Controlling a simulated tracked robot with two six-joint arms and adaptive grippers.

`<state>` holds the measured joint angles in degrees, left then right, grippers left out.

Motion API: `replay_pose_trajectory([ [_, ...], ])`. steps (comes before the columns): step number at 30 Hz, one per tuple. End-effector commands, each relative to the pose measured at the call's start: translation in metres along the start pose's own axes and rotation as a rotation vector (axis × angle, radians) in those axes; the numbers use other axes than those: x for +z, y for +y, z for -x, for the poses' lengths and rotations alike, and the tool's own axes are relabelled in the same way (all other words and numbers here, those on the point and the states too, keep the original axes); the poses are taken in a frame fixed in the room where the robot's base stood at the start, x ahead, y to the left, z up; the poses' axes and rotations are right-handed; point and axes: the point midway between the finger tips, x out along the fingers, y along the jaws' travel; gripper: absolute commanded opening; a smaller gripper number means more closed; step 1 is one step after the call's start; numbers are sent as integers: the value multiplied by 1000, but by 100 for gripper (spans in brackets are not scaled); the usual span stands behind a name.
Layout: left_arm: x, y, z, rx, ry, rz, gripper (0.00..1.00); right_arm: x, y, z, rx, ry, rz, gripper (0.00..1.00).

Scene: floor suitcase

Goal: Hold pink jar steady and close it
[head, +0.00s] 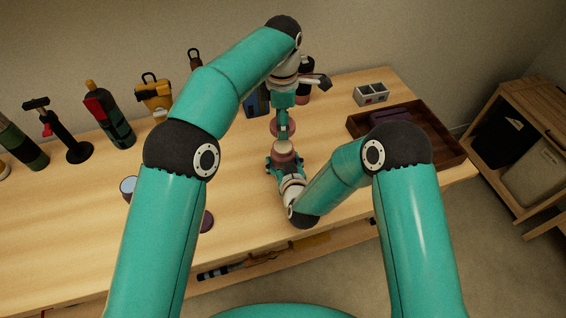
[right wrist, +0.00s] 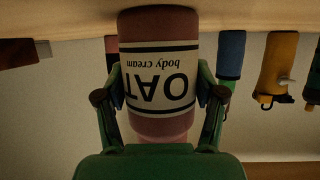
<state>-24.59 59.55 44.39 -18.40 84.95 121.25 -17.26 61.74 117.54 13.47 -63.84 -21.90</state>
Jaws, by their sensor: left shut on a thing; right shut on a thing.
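The pink jar (head: 285,158) stands upright on the wooden table with a pale top. My right gripper (head: 284,165) is shut around its body. In the right wrist view, which is upside down, the jar (right wrist: 158,28) shows a cream "OAT body cream" label, with my right gripper (right wrist: 160,95) having one finger on each side. A pink round lid (head: 277,128) is above the jar, with a small gap seen between them. My left gripper (head: 284,122) points down from above and is shut on the lid. The lid is not clearly seen in the right wrist view.
A dark wooden tray (head: 440,152) and a grey divided box (head: 371,94) are at the right. Several bottles and tools, including a red and green bottle (head: 112,122) and a yellow item (head: 154,97), line the back. A pale cup (head: 128,185) is partly hidden behind my left arm.

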Motion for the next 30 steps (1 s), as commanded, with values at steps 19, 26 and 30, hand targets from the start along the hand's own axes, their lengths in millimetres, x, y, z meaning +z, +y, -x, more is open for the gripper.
replay_pose_trajectory([
  [19,1,-1,-49,1,0,-1,49,0,1,0,1,1,-1,6],
  [26,1,-1,-49,1,0,-1,49,0,1,0,1,1,-1,6],
  [30,1,-1,-49,0,0,-1,49,0,1,0,1,1,0,6],
])
